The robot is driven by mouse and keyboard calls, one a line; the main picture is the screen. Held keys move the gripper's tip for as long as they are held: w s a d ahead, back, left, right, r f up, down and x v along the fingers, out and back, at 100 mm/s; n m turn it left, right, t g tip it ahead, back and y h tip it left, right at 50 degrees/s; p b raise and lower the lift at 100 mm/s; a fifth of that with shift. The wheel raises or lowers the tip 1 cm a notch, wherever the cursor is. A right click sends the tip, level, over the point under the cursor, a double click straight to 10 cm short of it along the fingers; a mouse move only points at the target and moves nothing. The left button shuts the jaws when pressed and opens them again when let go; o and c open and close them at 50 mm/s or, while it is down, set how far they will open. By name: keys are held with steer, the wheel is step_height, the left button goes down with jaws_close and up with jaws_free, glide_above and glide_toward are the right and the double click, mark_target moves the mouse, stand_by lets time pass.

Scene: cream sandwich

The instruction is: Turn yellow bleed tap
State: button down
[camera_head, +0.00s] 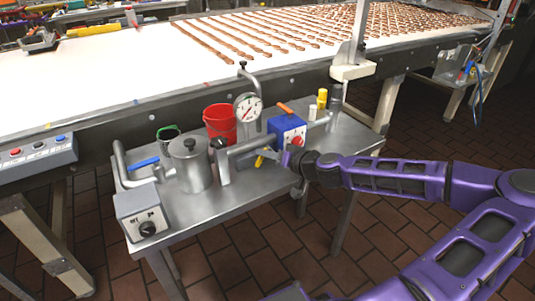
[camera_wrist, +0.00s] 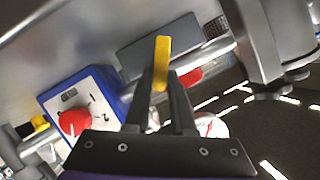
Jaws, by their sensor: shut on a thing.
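The yellow bleed tap (camera_wrist: 162,60) has a flat lever handle. In the wrist view it stands between the fingertips of my gripper (camera_wrist: 162,88), which are shut on it. In the head view a small part of the yellow tap (camera_head: 259,161) shows beside the pipe, just left of my gripper (camera_head: 284,158). The fingers reach in from the right, below the blue control box. The tap's base is hidden behind the fingers in the wrist view.
The blue box (camera_head: 279,130) with a red knob is close by; it also shows in the wrist view (camera_wrist: 112,84). A pressure gauge (camera_head: 248,109), red bucket (camera_head: 219,124) and metal pot (camera_head: 190,165) stand on the steel table (camera_head: 228,198). Bare tabletop lies in front.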

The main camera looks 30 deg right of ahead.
steer(key=shift+d+f+m+y, duration=0.25)
steer(key=shift+m+y, duration=0.15)
steer(key=shift+m, duration=0.2)
steer(key=shift+d+f+m+y, duration=0.25)
steer(key=shift+m+y, duration=0.15)
steer(key=shift+m, duration=0.2)
steer(key=shift+w+d+f+m+t+y, duration=0.1)
steer(key=shift+d+f+m+t+y, duration=0.2)
steer(key=shift+m, duration=0.45)
steer(key=shift+d+f+m+t+y, duration=0.1)
steer(key=shift+f+m+t+y, duration=0.2)
steer(key=shift+m, duration=0.45)
steer(key=c, duration=0.8)
jaws_free()
steer(key=shift+o, duration=0.2)
steer(key=p+v, duration=0.1)
steer(key=v, duration=1.6)
steer(key=shift+d, duration=0.15)
